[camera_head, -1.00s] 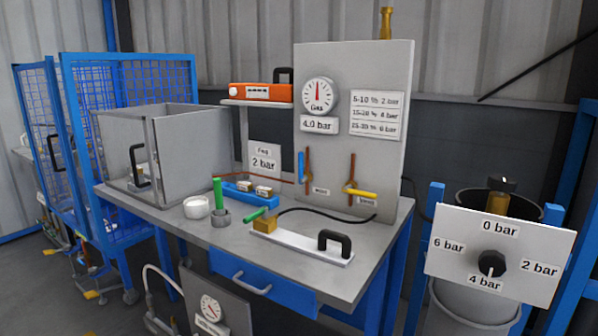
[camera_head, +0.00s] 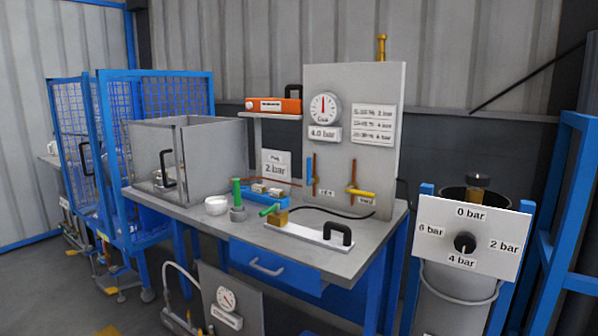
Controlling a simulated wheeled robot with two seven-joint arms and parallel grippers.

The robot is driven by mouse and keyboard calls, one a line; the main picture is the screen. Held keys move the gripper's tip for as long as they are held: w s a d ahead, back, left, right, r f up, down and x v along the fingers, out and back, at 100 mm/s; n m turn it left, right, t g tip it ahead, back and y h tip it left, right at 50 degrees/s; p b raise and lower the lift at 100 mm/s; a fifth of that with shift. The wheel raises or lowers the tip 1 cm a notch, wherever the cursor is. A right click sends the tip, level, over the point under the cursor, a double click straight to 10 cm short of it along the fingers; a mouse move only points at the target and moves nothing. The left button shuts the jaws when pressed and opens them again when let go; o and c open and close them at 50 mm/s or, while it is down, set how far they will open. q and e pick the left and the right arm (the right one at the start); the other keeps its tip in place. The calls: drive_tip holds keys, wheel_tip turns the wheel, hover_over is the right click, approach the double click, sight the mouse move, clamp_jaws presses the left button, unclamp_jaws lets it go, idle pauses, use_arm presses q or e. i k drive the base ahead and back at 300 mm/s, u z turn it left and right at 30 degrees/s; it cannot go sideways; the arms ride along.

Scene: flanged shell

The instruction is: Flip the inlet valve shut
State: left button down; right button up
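On the upright grey panel (camera_head: 386,85) at the back of the bench are two small valves on copper-coloured pipes. The left valve has a blue lever (camera_head: 309,168) that stands upright, in line with its pipe. The right valve has a yellow lever (camera_head: 361,194) that lies about level, across its pipe. The small labels below them are too blurred to read, so I cannot tell by label which is the inlet. A round gauge (camera_head: 323,109) above them has a "4.0 bar" plate under it. Neither of my grippers shows in the view.
The grey bench (camera_head: 340,262) carries an open grey box (camera_head: 215,155), a white bowl (camera_head: 216,205), green-handled parts (camera_head: 237,190) and a plate with a black handle (camera_head: 338,234). A dial board (camera_head: 466,212) stands at the right. Blue mesh cages (camera_head: 90,150) stand at the left.

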sight(309, 181)
drive_tip(key=u, duration=0.95)
drive_tip(key=i, duration=0.85)
drive_tip(key=z, duration=1.85)
